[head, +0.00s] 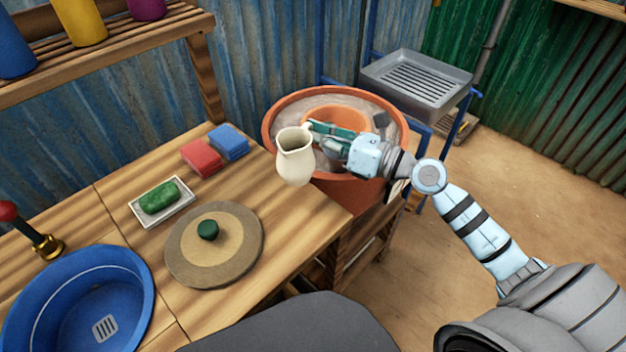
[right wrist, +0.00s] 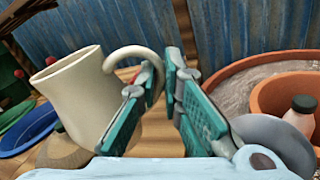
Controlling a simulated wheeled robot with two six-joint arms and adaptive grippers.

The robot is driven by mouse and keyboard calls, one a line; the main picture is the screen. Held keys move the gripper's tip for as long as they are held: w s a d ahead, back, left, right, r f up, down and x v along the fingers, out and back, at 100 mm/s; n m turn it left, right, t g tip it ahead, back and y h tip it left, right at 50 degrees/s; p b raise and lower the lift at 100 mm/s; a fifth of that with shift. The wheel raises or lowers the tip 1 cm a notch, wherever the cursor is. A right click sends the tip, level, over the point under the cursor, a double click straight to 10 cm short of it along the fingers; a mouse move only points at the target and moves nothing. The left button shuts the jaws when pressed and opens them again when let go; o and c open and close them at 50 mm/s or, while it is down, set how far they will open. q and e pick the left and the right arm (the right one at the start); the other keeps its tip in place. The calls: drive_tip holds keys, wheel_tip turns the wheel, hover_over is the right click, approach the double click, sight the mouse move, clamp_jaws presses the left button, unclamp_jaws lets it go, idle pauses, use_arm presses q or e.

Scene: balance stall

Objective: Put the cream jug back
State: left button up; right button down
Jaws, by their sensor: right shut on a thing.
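The cream jug (head: 295,167) hangs roughly upright near the right end of the wooden table, in front of the terracotta tub. My right gripper (head: 322,130) is shut on its handle, which is on the jug's right side. In the right wrist view the jug (right wrist: 82,100) is at the left, with its curved handle running between the teal fingers (right wrist: 160,88). The jug's mouth is open and no contents can be made out. My left gripper is not in view.
A terracotta tub (head: 273,118) with pots inside stands behind the jug; a metal drain rack (head: 418,83) is beyond it. On the table are a round mat (head: 185,255) bearing a green knob, a soap dish (head: 140,212), red (head: 201,158) and blue (head: 229,142) blocks, and a blue basin (head: 140,285).

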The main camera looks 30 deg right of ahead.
wheel_tip(320, 180, down, 8)
drive_tip(key=b, duration=0.3)
drive_tip(key=shift+r, duration=0.25)
drive_tip(key=c, duration=2.1)
unclamp_jaws()
drive_tip(key=shift+f, duration=0.15)
drive_tip(key=shift+c, duration=0.2)
drive_tip(key=o, duration=0.4)
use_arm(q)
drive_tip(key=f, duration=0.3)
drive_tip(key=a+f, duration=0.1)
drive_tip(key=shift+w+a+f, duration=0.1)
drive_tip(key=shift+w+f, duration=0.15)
